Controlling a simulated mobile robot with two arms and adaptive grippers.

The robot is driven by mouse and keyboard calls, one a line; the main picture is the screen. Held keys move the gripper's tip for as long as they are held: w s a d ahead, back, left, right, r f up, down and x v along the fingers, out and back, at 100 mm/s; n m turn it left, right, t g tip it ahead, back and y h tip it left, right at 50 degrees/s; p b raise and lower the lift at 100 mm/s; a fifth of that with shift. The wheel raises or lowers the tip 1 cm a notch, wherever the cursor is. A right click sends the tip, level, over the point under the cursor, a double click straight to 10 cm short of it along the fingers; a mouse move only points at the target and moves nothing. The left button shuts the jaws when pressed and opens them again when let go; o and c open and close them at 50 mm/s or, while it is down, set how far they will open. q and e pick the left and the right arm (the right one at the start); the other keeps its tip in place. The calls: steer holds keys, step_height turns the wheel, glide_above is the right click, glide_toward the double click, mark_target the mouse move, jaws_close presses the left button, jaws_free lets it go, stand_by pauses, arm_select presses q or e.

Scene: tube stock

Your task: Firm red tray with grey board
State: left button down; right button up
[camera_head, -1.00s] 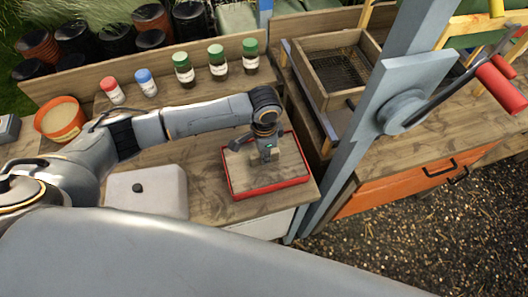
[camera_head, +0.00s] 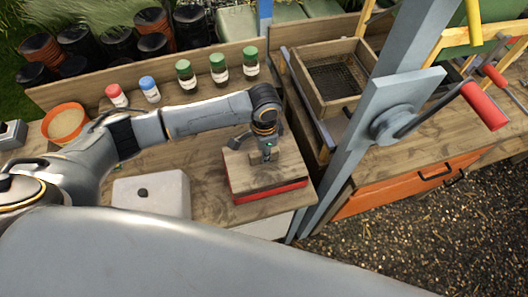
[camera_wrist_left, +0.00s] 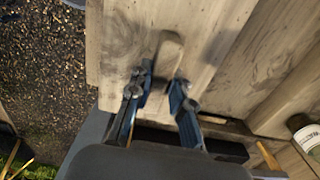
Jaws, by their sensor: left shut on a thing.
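The grey board (camera_head: 250,181) is a flat, weathered wooden plate with a small block handle on top. My left gripper (camera_head: 267,156) is above its middle, shut on that handle. The left wrist view shows the handle (camera_wrist_left: 170,52) between the two fingers (camera_wrist_left: 162,88), and the board (camera_wrist_left: 125,40) beneath. The red tray (camera_head: 272,195) rests on the wooden bench, and mostly its front rim and right side show. The board is raised over the tray and covers its inside, so the tray's contents are hidden. My right gripper is not in view.
Several capped bottles (camera_head: 218,66) stand along the bench's back. An orange pot (camera_head: 66,123) is at the left, and a pale lidded box (camera_head: 152,193) is left of the tray. A wooden sieve (camera_head: 333,75) and a grey post (camera_head: 375,120) stand to the right.

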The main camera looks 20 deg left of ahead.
arm_select(q)
steer(key=shift+r, duration=1.75)
